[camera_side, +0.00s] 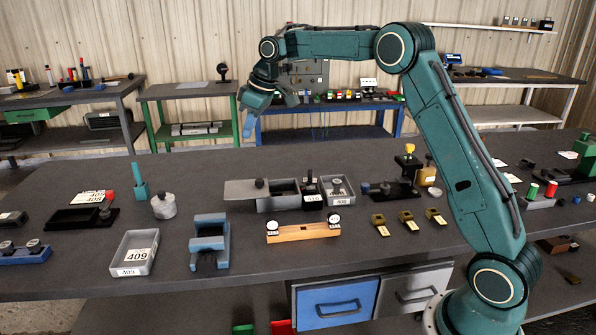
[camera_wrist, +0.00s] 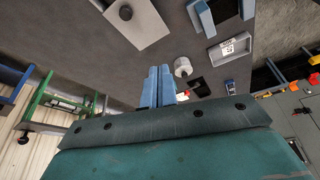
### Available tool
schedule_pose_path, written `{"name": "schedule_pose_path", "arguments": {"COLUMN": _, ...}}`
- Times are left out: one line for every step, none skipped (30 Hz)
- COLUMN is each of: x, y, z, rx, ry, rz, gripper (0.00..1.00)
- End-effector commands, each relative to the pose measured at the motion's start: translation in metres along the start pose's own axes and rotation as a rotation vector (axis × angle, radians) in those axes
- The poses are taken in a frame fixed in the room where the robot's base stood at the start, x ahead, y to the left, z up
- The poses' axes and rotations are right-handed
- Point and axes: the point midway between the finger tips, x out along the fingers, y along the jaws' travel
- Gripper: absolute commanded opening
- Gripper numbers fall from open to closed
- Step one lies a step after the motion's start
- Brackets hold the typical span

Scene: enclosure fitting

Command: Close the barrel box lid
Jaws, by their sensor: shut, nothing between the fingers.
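A grey box (camera_side: 278,203), which I take for the barrel box, stands at the middle of the table in the side view. Its flat grey lid (camera_side: 238,190) with a dark knob sticks out to the left, and the right part of the box is uncovered. The inside of the box is too small to make out. A grey plate with a dark knob, apparently this lid (camera_wrist: 146,28), shows at the top of the wrist view. My gripper (camera_side: 262,103) is high above and behind the table, apart from the box. Its blue fingers (camera_wrist: 160,72) are together and empty.
A small dark block labelled 416 (camera_side: 311,197) and a grey tray (camera_side: 338,191) stand close to the box's right. A white lidded cylinder (camera_side: 163,207) is to the left. A blue block (camera_side: 209,240) and an orange holder (camera_side: 303,233) stand in front.

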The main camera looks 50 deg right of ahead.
Motion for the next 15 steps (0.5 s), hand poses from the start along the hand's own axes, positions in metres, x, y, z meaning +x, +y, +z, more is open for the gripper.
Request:
{"name": "schedule_pose_path", "arguments": {"x": 0.014, "y": 0.009, "z": -0.002, "rx": -0.01, "ry": -0.005, "rz": -0.007, "gripper": 0.0}}
{"name": "schedule_pose_path", "arguments": {"x": 0.02, "y": 0.014, "z": -0.003, "rx": -0.018, "ry": -0.006, "rz": -0.009, "gripper": 0.0}}
{"name": "schedule_pose_path", "arguments": {"x": 0.028, "y": 0.021, "z": -0.003, "rx": -0.026, "ry": -0.008, "rz": -0.013, "gripper": 0.0}}
{"name": "schedule_pose_path", "arguments": {"x": 0.035, "y": 0.025, "z": -0.004, "rx": -0.032, "ry": -0.01, "rz": -0.016, "gripper": 0.0}}
{"name": "schedule_pose_path", "arguments": {"x": 0.041, "y": 0.029, "z": -0.004, "rx": -0.038, "ry": -0.012, "rz": -0.019, "gripper": 0.0}}
{"name": "schedule_pose_path", "arguments": {"x": 0.048, "y": 0.035, "z": -0.004, "rx": -0.046, "ry": -0.014, "rz": -0.021, "gripper": 0.0}}
{"name": "schedule_pose_path", "arguments": {"x": 0.053, "y": 0.038, "z": -0.004, "rx": -0.052, "ry": -0.015, "rz": -0.023, "gripper": 0.0}}
{"name": "schedule_pose_path", "arguments": {"x": 0.058, "y": 0.041, "z": -0.004, "rx": -0.058, "ry": -0.016, "rz": -0.026, "gripper": 0.0}}
{"name": "schedule_pose_path", "arguments": {"x": 0.064, "y": 0.045, "z": -0.004, "rx": -0.065, "ry": -0.017, "rz": -0.028, "gripper": 0.0}}
{"name": "schedule_pose_path", "arguments": {"x": 0.068, "y": 0.047, "z": -0.003, "rx": -0.07, "ry": -0.018, "rz": -0.03, "gripper": 0.0}}
{"name": "schedule_pose_path", "arguments": {"x": 0.071, "y": 0.05, "z": -0.003, "rx": -0.073, "ry": -0.018, "rz": -0.031, "gripper": 0.0}}
{"name": "schedule_pose_path", "arguments": {"x": 0.075, "y": 0.052, "z": -0.003, "rx": -0.076, "ry": -0.019, "rz": -0.033, "gripper": 0.0}}
{"name": "schedule_pose_path", "arguments": {"x": 0.077, "y": 0.053, "z": -0.003, "rx": -0.079, "ry": -0.019, "rz": -0.033, "gripper": 0.0}}
{"name": "schedule_pose_path", "arguments": {"x": 0.079, "y": 0.055, "z": -0.002, "rx": -0.081, "ry": -0.019, "rz": -0.034, "gripper": 0.0}}
{"name": "schedule_pose_path", "arguments": {"x": 0.081, "y": 0.056, "z": -0.002, "rx": -0.083, "ry": -0.019, "rz": -0.035, "gripper": 0.0}}
